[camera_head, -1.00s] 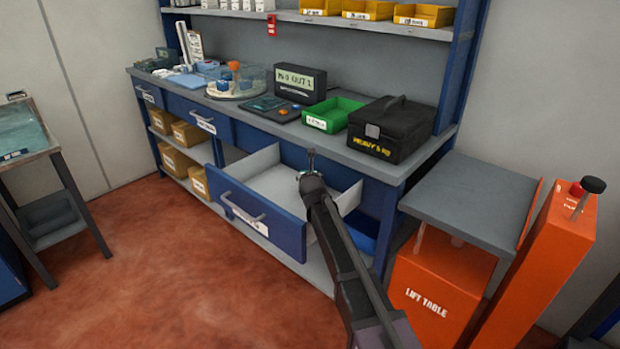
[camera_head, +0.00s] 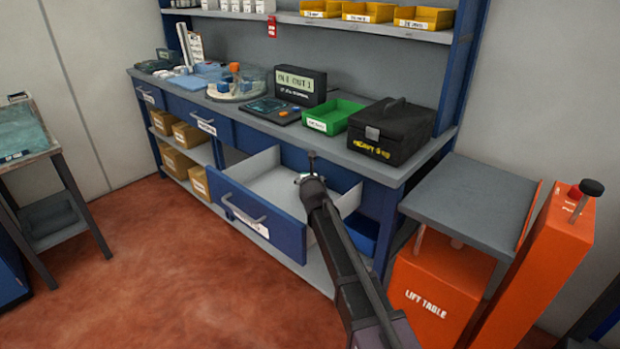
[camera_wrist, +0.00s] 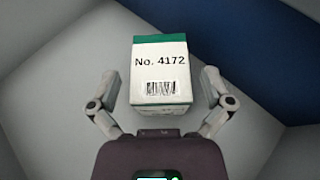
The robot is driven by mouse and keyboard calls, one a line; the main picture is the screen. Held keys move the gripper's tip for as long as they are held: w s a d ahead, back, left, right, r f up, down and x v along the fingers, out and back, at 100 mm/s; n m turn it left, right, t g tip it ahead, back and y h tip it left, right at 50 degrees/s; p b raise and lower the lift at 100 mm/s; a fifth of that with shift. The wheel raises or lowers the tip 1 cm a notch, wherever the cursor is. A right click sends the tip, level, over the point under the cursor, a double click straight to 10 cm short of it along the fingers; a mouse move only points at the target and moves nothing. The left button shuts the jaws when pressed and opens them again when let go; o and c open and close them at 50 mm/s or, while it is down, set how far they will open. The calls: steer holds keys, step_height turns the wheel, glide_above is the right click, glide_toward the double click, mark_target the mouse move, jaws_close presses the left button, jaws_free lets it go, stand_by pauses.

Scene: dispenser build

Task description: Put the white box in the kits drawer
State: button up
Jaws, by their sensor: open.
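The white box (camera_wrist: 160,75) shows in the wrist view, with green edges, the print "No. 4172" and a barcode. It is inside the open drawer (camera_head: 255,220), whose pale interior surrounds it in the wrist view. My gripper (camera_wrist: 161,95) is open, with one finger on each side of the box and a visible gap to each. In the head view my gripper (camera_head: 310,170) is over the drawer, and my arm hides much of the drawer's right part. The drawer's front label is too small to read.
Above the drawer, the bench top holds a green bin (camera_head: 334,115), a black case (camera_head: 391,130) and a display box (camera_head: 300,84). An orange lift table (camera_head: 440,285) stands close on the right.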

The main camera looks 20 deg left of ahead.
steer(key=p+v, duration=0.3)
steer(key=v, duration=0.7)
steer(key=shift+r+p, duration=0.15)
steer(key=shift+p, duration=0.25)
